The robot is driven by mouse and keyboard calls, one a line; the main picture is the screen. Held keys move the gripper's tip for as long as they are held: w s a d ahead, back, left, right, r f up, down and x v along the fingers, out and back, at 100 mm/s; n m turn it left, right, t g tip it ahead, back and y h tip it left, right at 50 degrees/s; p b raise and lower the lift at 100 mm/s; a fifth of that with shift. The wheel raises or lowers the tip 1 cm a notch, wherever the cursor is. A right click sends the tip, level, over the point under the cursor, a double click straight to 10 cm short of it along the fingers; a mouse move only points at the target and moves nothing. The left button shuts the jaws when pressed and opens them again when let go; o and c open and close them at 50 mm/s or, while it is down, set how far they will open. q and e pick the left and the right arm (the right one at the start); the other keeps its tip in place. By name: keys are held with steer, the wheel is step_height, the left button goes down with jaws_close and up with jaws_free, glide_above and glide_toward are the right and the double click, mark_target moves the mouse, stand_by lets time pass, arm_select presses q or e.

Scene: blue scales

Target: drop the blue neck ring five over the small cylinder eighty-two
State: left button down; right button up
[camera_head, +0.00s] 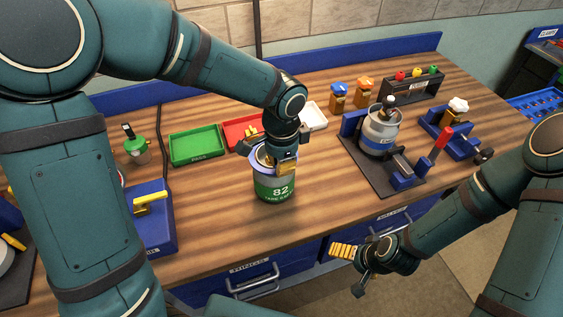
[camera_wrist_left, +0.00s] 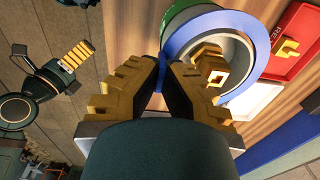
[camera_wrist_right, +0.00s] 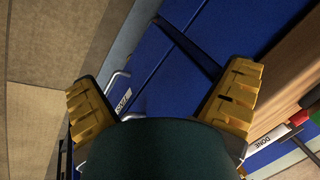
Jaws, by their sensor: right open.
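The small cylinder eighty-two (camera_head: 274,190), with a green band and white number, stands upright on the wooden bench. The blue neck ring (camera_head: 257,168) is at its top; in the left wrist view the ring (camera_wrist_left: 180,42) surrounds the brass valve (camera_wrist_left: 210,70). I cannot tell whether it rests on the shoulder. My left gripper (camera_wrist_left: 164,66) has its fingertips close together at the ring's edge, apparently pinching it. In the head view this gripper (camera_head: 281,162) partly hides the ring and valve. My right gripper (camera_wrist_right: 168,95) is open and empty, in front of the bench.
Green (camera_head: 197,146), red (camera_head: 236,128) and white (camera_head: 314,117) trays lie behind the cylinder. A larger grey cylinder (camera_head: 380,128) stands on a scale to the right, near a red-handled lever (camera_head: 442,139). A blue block (camera_head: 156,228) is at left. Bare wood lies between.

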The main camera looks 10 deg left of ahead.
arm_select(q)
steer(key=shift+f, duration=0.3)
steer(key=c, duration=1.1)
jaws_free()
steer(key=shift+o, duration=0.2)
steer(key=shift+r, duration=0.1)
steer(key=shift+r+p, duration=2.8)
steer(key=shift+r, duration=0.9)
